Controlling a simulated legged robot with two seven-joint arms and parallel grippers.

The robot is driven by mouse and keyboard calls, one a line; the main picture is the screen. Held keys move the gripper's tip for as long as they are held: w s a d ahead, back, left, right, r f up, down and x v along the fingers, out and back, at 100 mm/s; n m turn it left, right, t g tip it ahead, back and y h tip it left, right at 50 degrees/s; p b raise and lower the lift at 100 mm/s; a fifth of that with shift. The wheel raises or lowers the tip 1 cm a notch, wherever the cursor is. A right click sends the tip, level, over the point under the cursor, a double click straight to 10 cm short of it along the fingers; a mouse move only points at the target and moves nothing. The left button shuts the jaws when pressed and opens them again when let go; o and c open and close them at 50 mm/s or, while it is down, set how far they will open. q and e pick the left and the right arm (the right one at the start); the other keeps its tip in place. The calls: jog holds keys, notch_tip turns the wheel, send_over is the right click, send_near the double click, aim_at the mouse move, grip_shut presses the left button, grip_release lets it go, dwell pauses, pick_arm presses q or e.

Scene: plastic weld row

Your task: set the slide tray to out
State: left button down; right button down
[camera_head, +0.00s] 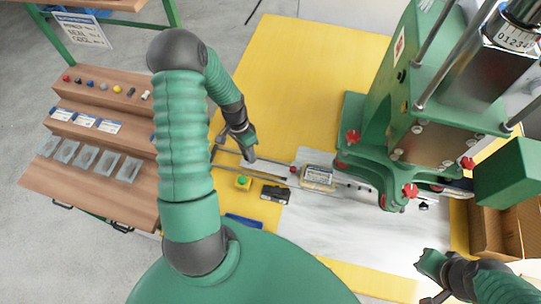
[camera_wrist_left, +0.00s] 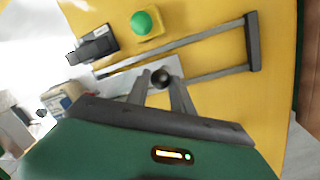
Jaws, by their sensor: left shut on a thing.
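The slide tray shows in the left wrist view as a pale grey plate (camera_wrist_left: 118,84) between two dark rails (camera_wrist_left: 205,38). A round black knob (camera_wrist_left: 160,76) stands at its near end. My left gripper (camera_wrist_left: 158,88) has its fingers on either side of the knob and is shut on it. In the head view, my left gripper (camera_head: 250,157) is low over the rails (camera_head: 262,172), left of a labelled clear part (camera_head: 318,176); the fingers hide the knob there. My right gripper (camera_head: 432,277) is at the lower right, away from the tray; its jaw opening is unclear.
A green button on a yellow box (camera_head: 243,182) and a black device (camera_head: 275,193) sit beside the rails. The green press (camera_head: 430,110) stands to the right. A wooden stepped rack (camera_head: 95,130) with bins is at the left. The yellow table top (camera_head: 290,70) behind is clear.

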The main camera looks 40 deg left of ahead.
pick_arm(q)
jog(key=s+a, duration=0.1)
jog(key=a, duration=0.2)
jog(key=s+a, duration=0.2)
jog(key=a, duration=0.1)
jog(key=s+a, duration=0.1)
jog(key=a, duration=0.2)
jog(key=shift+s+a+p, duration=0.15)
jog(key=shift+p, duration=0.25)
jog(key=shift+s+a, duration=0.1)
jog(key=shift+a, duration=0.05)
jog(key=shift+r, duration=0.1)
jog(key=c, duration=1.3)
grip_release()
jog(key=shift+a, duration=0.15)
jog(key=shift+o, duration=0.9)
jog(key=shift+a, duration=0.1)
